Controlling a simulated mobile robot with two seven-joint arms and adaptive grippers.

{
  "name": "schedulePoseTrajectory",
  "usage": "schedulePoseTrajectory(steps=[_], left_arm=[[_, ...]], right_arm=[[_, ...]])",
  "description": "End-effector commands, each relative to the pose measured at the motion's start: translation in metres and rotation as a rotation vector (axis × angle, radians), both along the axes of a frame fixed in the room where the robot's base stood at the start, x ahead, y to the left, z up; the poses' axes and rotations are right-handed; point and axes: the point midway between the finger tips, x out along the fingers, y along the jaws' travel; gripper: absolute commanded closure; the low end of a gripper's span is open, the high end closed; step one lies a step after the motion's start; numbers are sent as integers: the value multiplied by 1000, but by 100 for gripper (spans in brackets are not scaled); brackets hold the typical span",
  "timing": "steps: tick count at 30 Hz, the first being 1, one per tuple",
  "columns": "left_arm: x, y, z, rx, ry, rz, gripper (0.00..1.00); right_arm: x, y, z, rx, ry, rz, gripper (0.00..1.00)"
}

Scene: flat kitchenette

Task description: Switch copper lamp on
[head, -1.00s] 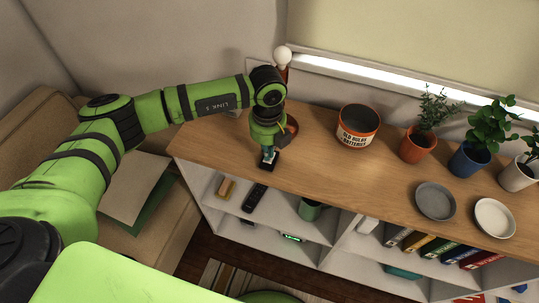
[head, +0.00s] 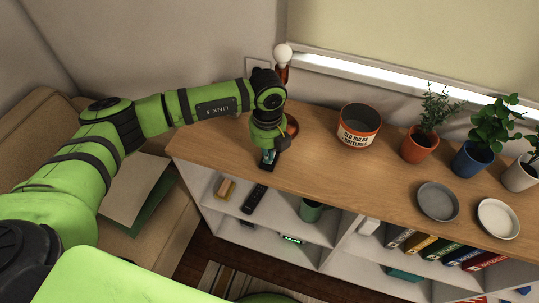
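The copper lamp (head: 282,72) stands at the back of the wooden shelf top, against the wall. Its round white bulb (head: 283,53) shows above my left wrist, and part of its copper base (head: 292,125) shows to the right of the wrist. My arm hides the rest of the lamp, and I see no switch. My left gripper (head: 268,158) points down at the shelf top, just in front of the lamp. Its fingers are small and partly hidden, so I cannot tell whether they are open or shut. My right gripper is not in view.
The shelf top (head: 310,165) is clear between my gripper and the orange tin (head: 358,138). Potted plants (head: 418,143) and two plates, one grey (head: 437,201) and one white (head: 497,218), are further right. A wall plate (head: 258,66) is behind the lamp.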

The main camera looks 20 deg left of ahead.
Motion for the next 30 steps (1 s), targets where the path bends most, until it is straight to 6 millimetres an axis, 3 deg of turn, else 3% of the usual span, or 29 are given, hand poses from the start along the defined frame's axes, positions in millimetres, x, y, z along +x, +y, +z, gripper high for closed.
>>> schedulePoseTrajectory(steps=[8, 30], left_arm=[[0, 0, 4, 0, 0, 0, 100], [0, 0, 64, -1, 0, 0, 100]], right_arm=[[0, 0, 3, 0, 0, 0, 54], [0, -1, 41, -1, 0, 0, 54]])
